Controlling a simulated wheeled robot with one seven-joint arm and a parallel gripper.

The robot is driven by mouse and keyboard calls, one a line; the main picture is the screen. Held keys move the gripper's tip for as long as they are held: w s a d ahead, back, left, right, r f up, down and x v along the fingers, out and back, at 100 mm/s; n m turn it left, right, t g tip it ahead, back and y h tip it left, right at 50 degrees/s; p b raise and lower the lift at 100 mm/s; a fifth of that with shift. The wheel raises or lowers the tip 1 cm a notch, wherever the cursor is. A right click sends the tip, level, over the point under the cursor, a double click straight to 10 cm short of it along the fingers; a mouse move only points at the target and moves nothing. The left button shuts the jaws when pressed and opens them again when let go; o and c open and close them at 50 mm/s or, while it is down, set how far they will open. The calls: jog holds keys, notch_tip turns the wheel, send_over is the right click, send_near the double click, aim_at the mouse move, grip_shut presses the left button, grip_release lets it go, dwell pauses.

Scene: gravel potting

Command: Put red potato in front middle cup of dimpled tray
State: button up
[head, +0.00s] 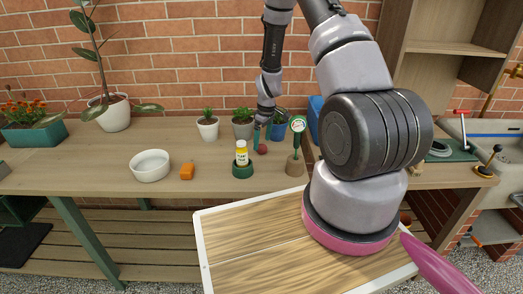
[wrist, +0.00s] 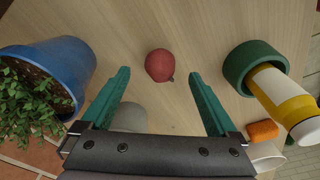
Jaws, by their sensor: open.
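The red potato (head: 262,149) lies on the wooden workbench, toward the back, right of the yellow bottle. In the wrist view the red potato (wrist: 160,65) shows whole, on bare wood, with a small dark spot at its lower right. My gripper (wrist: 160,74) is open, its two green fingers on either side of the potato in the picture, with gaps on both sides. In the head view my gripper (head: 261,136) is small and dark, over or just behind the potato. Its height above the bench is hard to tell. I cannot make out the dimpled tray in either view.
A yellow bottle (head: 241,155) stands in a green round holder (head: 242,171). A blue plant pot (wrist: 50,65) is left in the wrist view. A wooden block (head: 294,167) bears a green round-headed item. A white bowl (head: 150,166) and orange block (head: 187,172) are left.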

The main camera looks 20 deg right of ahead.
aim_at(261, 149)
jog(key=shift+w+f, duration=0.1)
jog(key=shift+f, duration=1.35)
grip_shut()
jog(key=shift+r, duration=0.1)
